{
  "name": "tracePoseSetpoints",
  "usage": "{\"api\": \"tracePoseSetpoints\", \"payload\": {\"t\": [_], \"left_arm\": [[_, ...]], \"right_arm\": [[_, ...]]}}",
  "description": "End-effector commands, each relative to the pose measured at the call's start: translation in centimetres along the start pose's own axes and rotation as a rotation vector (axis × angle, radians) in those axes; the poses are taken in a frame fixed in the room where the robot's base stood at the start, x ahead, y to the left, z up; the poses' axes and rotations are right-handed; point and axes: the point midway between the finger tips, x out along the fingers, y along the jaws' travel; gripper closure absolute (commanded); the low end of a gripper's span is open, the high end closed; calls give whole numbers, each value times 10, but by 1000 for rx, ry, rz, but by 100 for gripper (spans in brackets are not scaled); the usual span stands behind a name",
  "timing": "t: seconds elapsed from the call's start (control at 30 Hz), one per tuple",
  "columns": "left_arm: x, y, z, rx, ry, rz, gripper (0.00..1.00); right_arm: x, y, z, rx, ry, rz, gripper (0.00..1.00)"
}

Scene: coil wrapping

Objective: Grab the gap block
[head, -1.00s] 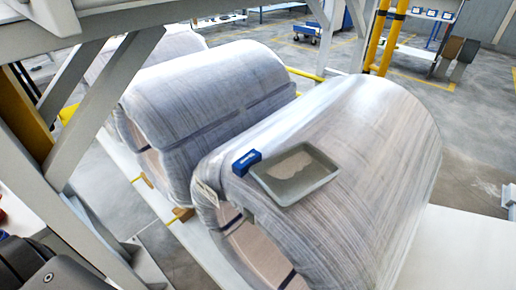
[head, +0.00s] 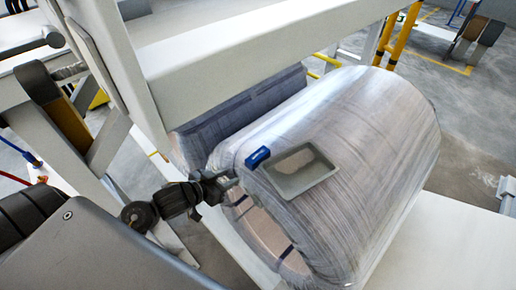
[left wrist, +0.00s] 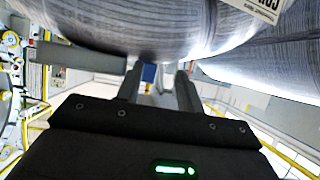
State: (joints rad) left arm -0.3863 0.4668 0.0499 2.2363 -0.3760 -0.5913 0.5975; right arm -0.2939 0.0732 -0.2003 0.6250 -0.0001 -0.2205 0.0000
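A small blue block (head: 257,157) with a pale marking lies on top of the near wrapped coil (head: 375,130), beside a grey tray (head: 318,177). I cannot tell for sure whether this is the gap block; no other thing is clearly marked as one. My left gripper (head: 230,182) is at the near coil's left end, below and left of the blue block and apart from it. In the left wrist view its two fingers (left wrist: 160,80) stand apart with a visible gap, under the curved coil wrap (left wrist: 150,30). My right gripper is not in view.
A second wrapped coil (head: 240,112) stands close behind the near one. A large white frame beam (head: 250,45) crosses above it, with a slanting post at left. A white platform (head: 455,240) extends bare to the right. Yellow posts (head: 403,32) stand at the back.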

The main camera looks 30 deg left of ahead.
Motion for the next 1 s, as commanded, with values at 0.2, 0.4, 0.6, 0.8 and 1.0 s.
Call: {"api": "tracePoseSetpoints", "payload": {"t": [0.2, 0.4, 0.6, 0.8, 1.0], "left_arm": [[-25, 15, -45, 32, 60, 27, 63], [-16, 15, -47, 31, 63, 26, 63], [16, 16, -49, 29, 63, 27, 63], [30, 16, -49, 33, 62, 27, 63], [39, 16, -52, 30, 62, 27, 63]], "right_arm": [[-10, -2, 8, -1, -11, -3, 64], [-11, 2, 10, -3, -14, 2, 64], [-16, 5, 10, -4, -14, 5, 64], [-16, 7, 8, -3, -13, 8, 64], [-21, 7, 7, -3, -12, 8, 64]]}}
